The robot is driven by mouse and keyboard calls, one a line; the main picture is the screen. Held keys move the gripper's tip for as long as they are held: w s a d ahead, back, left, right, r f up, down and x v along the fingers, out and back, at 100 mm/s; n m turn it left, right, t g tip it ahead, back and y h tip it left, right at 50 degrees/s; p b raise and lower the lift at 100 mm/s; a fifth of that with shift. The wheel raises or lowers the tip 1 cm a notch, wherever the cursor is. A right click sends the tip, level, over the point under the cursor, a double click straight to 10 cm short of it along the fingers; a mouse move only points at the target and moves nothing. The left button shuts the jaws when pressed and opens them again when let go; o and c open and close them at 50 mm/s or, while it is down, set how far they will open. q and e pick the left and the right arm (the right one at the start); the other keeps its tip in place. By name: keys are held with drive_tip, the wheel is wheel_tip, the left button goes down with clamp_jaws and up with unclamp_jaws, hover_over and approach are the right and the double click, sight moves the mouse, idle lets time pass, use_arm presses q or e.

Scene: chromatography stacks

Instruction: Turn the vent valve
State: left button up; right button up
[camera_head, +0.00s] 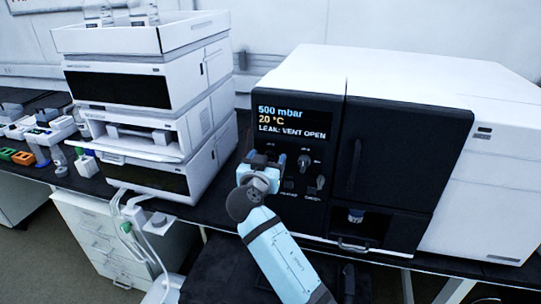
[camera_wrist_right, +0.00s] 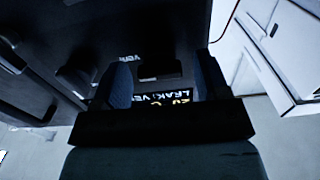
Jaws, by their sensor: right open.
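The vent valve (camera_wrist_right: 160,52) shows in the right wrist view as a dark knob on the black panel, beside a partly hidden label that seems to read "VENT". In the head view it is largely hidden behind my right gripper (camera_head: 268,160). My right gripper (camera_wrist_right: 166,80) is open, with its two blue fingers pointing at the panel, one on each side of the knob. I cannot tell whether they touch it. The display (camera_head: 293,121) reads "500 mbar", "20 °C" and "LEAK: VENT OPEN". My left gripper is not in view.
Another knob (camera_head: 305,163) and small switches (camera_head: 320,183) sit right of my gripper on the panel. A white instrument stack (camera_head: 127,84) with a top tray (camera_head: 180,38) stands close on the left. Vials and coloured racks (camera_head: 18,156) lie at the far left.

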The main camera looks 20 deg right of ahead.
idle(0.3)
drive_tip(key=c, duration=0.9)
